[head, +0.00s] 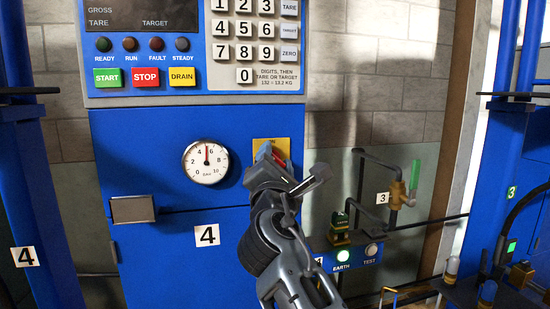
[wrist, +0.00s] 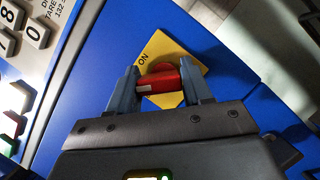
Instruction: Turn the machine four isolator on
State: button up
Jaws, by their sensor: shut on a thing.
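The machine four isolator is a red rotary handle (wrist: 168,83) on a yellow plate (wrist: 196,66). The word ON shows on the plate beyond the handle in the wrist view. In the head view the yellow plate (head: 262,142) is on the blue cabinet, right of the dial, mostly behind my gripper (head: 271,153). My gripper (wrist: 164,78) is shut on the handle, one finger at each end. The handle's bar lies crosswise between the fingers, with a pale mark near its left end. The rest of the plate's lettering is hidden, so I cannot tell the switch position.
A round dial (head: 205,162) and a number 4 label (head: 207,235) are on the cabinet. Above is a keypad panel with START, STOP and DRAIN buttons (head: 145,78). A lit EARTH button (head: 343,256) and pipes (head: 375,165) stand at the right.

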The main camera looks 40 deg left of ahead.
jog(key=m+h+p, duration=0.1)
jog(key=m, duration=0.2)
jog(key=m+h+p, duration=0.1)
jog(key=m, duration=0.2)
jog(key=shift+r+h+p, duration=0.15)
jog(key=shift+h+p, duration=0.15)
jog(key=shift+p, duration=0.05)
jog(key=shift+w+d+m+g+h+p, duration=0.1)
jog(key=shift+m+g+h+p, duration=0.25)
jog(key=shift+m, duration=0.7)
jog(key=shift+m+g+h+p, duration=0.15)
jog(key=shift+m+g+p, duration=0.4)
jog(key=shift+m, duration=0.5)
jog(key=shift+f, duration=0.2)
jog(key=o, duration=1)
jog(key=shift+c, duration=0.2)
jog(key=v, duration=0.8)
